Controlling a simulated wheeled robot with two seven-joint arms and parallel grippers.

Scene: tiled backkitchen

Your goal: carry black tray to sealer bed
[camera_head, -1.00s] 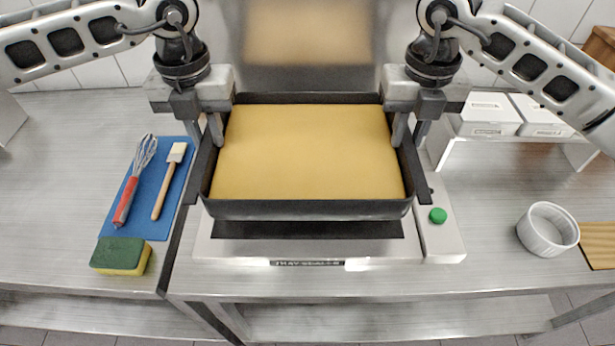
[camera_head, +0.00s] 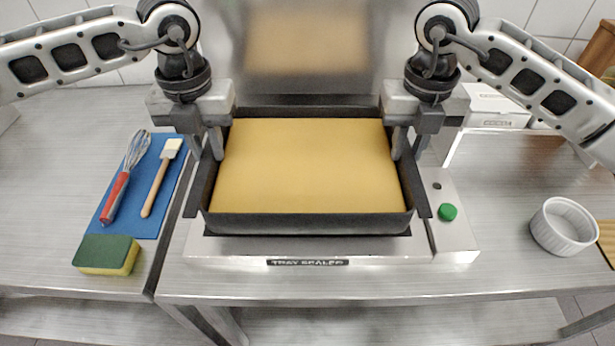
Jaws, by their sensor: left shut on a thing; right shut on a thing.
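The black tray (camera_head: 310,223), filled with a flat yellow content (camera_head: 308,165), is over the bed of the tray sealer (camera_head: 230,246). It looks level and covers nearly all of the dark bed; I cannot tell whether it rests on it or hangs just above. My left gripper (camera_head: 215,145) is shut on the tray's left wall near the back. My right gripper (camera_head: 401,145) is shut on its right wall near the back. The sealer's label and green button (camera_head: 447,212) show in front and at right.
A blue mat (camera_head: 150,215) with a whisk (camera_head: 127,175) and a brush (camera_head: 162,178) lies at left, with a sponge (camera_head: 107,255) in front. A white ramekin (camera_head: 564,226) stands at right. White boxes (camera_head: 495,108) sit on a raised shelf behind it.

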